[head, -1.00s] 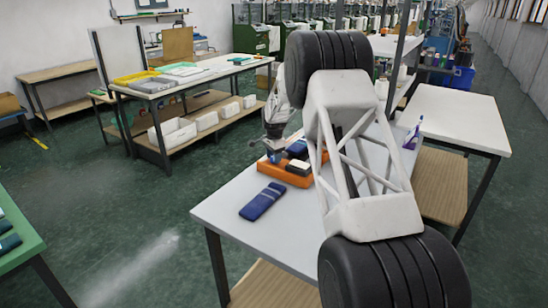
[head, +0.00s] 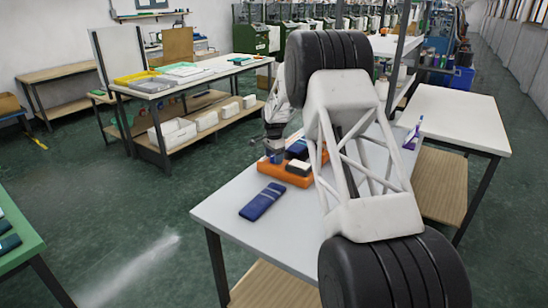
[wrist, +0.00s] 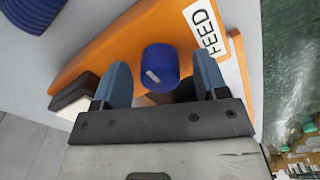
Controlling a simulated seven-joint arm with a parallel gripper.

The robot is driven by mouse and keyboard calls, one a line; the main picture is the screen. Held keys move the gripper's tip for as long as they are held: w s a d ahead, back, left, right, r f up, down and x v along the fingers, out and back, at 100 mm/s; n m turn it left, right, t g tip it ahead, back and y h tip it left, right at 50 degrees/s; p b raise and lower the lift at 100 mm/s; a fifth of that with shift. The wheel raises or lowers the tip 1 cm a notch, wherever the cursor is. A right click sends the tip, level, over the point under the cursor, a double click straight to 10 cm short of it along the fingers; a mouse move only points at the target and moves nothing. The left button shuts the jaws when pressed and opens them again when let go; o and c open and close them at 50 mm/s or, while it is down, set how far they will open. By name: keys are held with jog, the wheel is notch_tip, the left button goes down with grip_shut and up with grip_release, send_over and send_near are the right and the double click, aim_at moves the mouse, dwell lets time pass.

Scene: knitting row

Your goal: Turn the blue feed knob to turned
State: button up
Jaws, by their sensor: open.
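The blue feed knob (wrist: 160,68) stands on an orange panel (wrist: 190,22) in the wrist view, with a short pale mark on its face. A white label reading FEED (wrist: 207,28) lies beside it. My gripper (wrist: 162,82) is open, with one blue-grey finger on each side of the knob. Gaps show between the fingers and the knob. In the head view the orange unit (head: 278,177) sits on the table, and my gripper (head: 275,155) is small at its far left end. The knob is hard to make out there.
A folded blue item (head: 262,201) lies on the white table (head: 222,212) in front of the orange unit. A black and white block (wrist: 75,95) is left of the fingers. A purple-and-white bottle (head: 413,134) stands at the table's right side.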

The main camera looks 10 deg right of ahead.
jog(key=shift+r, duration=3.85)
jog(key=shift+r, duration=0.1)
jog(key=shift+s+r, duration=0.2)
jog(key=shift+s, duration=0.05)
jog(key=s+a+r+n, duration=0.1)
jog(key=s+r+n, duration=0.1)
jog(key=s+r, duration=0.65)
jog(key=s+a+r+n+t, duration=0.15)
jog(key=s+r, duration=0.25)
jog(key=s, duration=0.9)
jog(key=s+r+n, duration=0.3)
jog(key=s+r, duration=0.3)
jog(key=s, duration=0.5)
jog(key=s+f+n, duration=0.2)
jog(key=s+n, duration=0.1)
jog(key=s, duration=1.5)
jog(key=s+a+f+n+t, duration=0.1)
jog(key=s+f+n, duration=0.2)
jog(key=s, duration=1.5)
jog(key=shift+s+a+n, duration=0.15)
jog(key=shift+s+n, duration=0.15)
jog(key=shift+n, duration=0.15)
